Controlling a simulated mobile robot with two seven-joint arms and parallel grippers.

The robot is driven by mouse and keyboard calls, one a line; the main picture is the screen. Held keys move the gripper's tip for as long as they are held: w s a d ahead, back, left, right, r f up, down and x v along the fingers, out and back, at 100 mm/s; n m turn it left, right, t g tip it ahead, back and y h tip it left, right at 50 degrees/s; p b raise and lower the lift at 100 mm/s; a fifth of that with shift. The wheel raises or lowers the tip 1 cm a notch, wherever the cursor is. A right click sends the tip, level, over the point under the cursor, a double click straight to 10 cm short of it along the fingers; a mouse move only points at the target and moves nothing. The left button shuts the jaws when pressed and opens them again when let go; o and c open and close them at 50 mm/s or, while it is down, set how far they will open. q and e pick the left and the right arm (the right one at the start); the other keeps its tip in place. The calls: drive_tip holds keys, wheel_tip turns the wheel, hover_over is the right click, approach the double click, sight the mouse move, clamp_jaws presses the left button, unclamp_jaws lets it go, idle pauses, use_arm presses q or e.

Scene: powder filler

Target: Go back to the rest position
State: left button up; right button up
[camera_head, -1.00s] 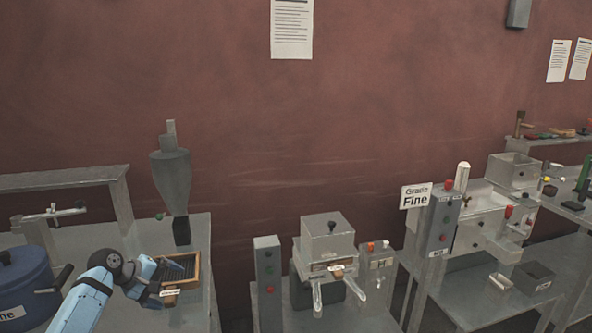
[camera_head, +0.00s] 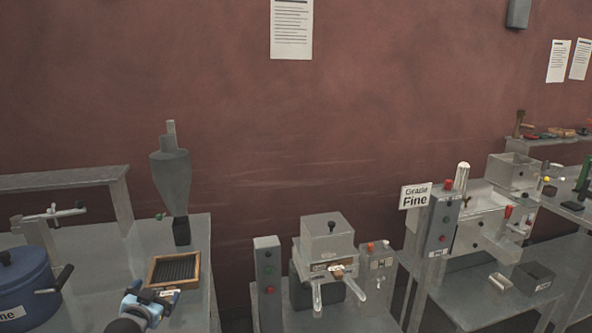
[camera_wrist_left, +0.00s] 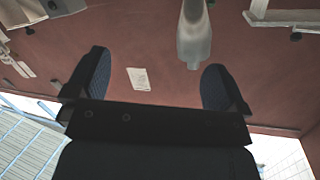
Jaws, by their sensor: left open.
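My left gripper (camera_wrist_left: 155,85) is open in the left wrist view, with its two dark fingers wide apart and nothing between them. In the head view, part of my left arm (camera_head: 140,312) shows at the lower left, in front of the left table; its fingers are hard to make out there. A wood-framed tray with a dark ribbed inside (camera_head: 174,257) lies on that table, just behind the arm. My right gripper is not in view.
A grey funnel-shaped filler (camera_head: 172,180) stands behind the tray. A blue pot (camera_head: 24,285) is at far left. A boxy machine with two prongs (camera_head: 327,240) and a "Grade Fine" machine (camera_head: 437,225) stand to the right. Paper (camera_wrist_left: 140,78) hangs on the wall.

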use_arm(q)
drive_tip(key=s+d+f+g+h, duration=0.1)
drive_tip(key=s+d+f, duration=0.5)
drive_tip(key=s, duration=0.4)
drive_tip(key=s+d+f+g+h, duration=0.15)
drive_tip(key=s+d+f, duration=0.25)
drive_tip(key=s+f, duration=0.5)
drive_tip(key=s+d+f+g, duration=0.1)
drive_tip(key=s+d, duration=0.2)
drive_tip(key=s, duration=0.7)
drive_tip(key=s+d+f+g, duration=0.1)
drive_tip(key=s+d, duration=0.3)
drive_tip(key=s, duration=0.7)
drive_tip(key=shift+d+f+n+h, duration=0.15)
drive_tip(key=shift+f+n+h, duration=0.1)
drive_tip(key=shift+n+h, duration=0.15)
